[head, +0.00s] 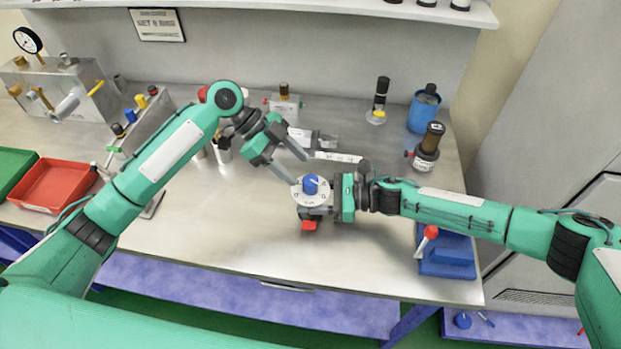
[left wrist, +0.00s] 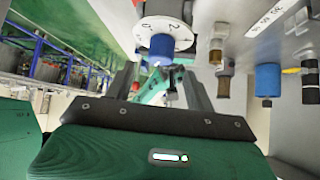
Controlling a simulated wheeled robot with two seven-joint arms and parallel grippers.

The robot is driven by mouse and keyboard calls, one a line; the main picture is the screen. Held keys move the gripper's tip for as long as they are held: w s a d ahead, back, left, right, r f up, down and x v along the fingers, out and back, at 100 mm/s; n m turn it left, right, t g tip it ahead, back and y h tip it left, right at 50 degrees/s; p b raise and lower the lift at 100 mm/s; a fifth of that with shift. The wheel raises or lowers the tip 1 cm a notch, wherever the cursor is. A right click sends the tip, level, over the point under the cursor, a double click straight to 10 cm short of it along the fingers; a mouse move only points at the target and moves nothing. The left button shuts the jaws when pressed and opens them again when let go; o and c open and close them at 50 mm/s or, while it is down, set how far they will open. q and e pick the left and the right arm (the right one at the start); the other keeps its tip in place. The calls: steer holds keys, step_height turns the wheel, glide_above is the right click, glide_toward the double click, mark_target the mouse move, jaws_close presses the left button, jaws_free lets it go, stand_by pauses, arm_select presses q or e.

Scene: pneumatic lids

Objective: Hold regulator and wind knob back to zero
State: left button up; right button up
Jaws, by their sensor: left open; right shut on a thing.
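The regulator (head: 311,211) has a white numbered dial (head: 300,197) with a blue knob (head: 311,184) on top and a red part below. My right gripper (head: 327,205) is shut on the regulator from the right, its fingertips mostly hidden. My left gripper (head: 300,171) is open, with its fingers reaching down from the upper left beside the knob. In the left wrist view the blue knob (left wrist: 160,48) and white dial (left wrist: 160,26) show just beyond the fingers (left wrist: 160,78) and between their lines. I cannot tell whether a finger touches the knob.
A blue block with a red-topped lever (head: 447,256) lies at the bench's front right. A black-topped brown device (head: 428,150) and a blue canister (head: 423,112) stand at the back right. A red tray (head: 55,185) lies left. The bench in front of the regulator is clear.

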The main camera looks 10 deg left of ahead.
mark_target(309, 180)
arm_select(q)
steer(key=x, duration=0.6)
arm_select(e)
steer(key=shift+s+d+f, duration=0.1)
steer(key=shift+f, duration=0.25)
arm_select(q)
steer(key=c, duration=1)
steer(key=shift+n+t, duration=0.3)
steer(key=n+t, duration=0.4)
steer(key=n, duration=0.1)
steer(key=shift+n, duration=0.3)
steer(key=n+t+y, duration=0.1)
steer(key=n+t, duration=0.1)
steer(key=n+t+y, duration=0.1)
steer(key=n, duration=0.2)
steer(key=shift+n+t+y, duration=0.3)
steer(key=shift+t+y, duration=0.1)
arm_select(e)
steer(key=shift+r, duration=0.1)
arm_select(q)
steer(key=shift+w, duration=0.1)
